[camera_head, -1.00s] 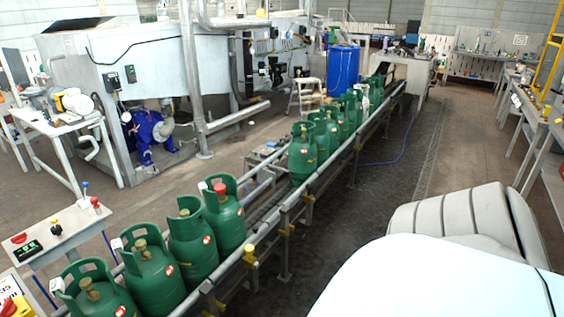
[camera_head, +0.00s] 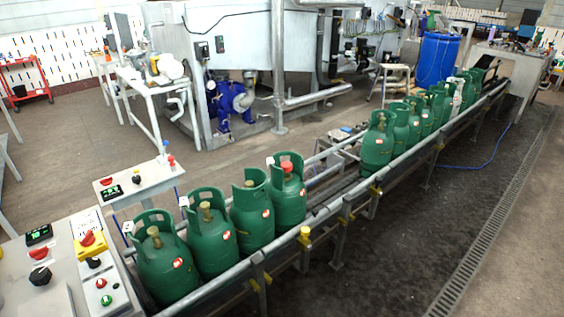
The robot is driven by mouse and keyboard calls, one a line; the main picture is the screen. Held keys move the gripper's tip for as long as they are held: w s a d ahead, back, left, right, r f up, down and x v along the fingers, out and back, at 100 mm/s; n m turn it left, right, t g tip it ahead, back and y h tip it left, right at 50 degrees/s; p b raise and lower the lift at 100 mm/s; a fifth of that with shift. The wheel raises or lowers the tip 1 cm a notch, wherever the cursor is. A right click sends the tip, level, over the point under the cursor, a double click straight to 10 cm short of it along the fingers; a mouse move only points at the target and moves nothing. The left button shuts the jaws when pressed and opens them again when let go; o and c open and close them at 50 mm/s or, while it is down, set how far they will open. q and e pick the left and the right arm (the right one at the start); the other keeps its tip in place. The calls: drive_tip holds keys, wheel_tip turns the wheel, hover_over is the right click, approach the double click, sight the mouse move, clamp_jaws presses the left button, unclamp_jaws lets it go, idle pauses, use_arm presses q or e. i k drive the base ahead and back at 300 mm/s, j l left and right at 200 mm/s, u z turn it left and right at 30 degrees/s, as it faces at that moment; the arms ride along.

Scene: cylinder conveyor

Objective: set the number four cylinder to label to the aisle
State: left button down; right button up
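Green gas cylinders stand upright in a row on the conveyor (camera_head: 323,213). A near group starts at the front left with a cylinder (camera_head: 165,270), then a second (camera_head: 213,245) and a third (camera_head: 251,220). Behind them stands one with a red cap (camera_head: 289,203). Each has a round red-and-white sticker. Small white tags show at some collars. A far group begins with another cylinder (camera_head: 377,146) and runs toward the back right. I cannot read any number, so I cannot tell which is number four. Neither gripper is in view.
A control panel (camera_head: 60,275) with knobs and buttons stands at the front left. A small button table (camera_head: 150,185) is behind the conveyor. A blue drum (camera_head: 436,60) stands near its far end. The conveyor has a gap between the groups. The floor (camera_head: 430,220) to the right is clear.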

sight(287, 192)
drive_tip(key=i+l, duration=0.25)
drive_tip(key=i, duration=0.3)
drive_tip(key=i+l+z, duration=0.15)
drive_tip(key=i, duration=0.45)
drive_tip(key=i+l, duration=0.2)
drive_tip(key=i, duration=0.4)
drive_tip(key=i+l+z, duration=0.1)
drive_tip(key=i, duration=0.45)
drive_tip(key=l, duration=0.1)
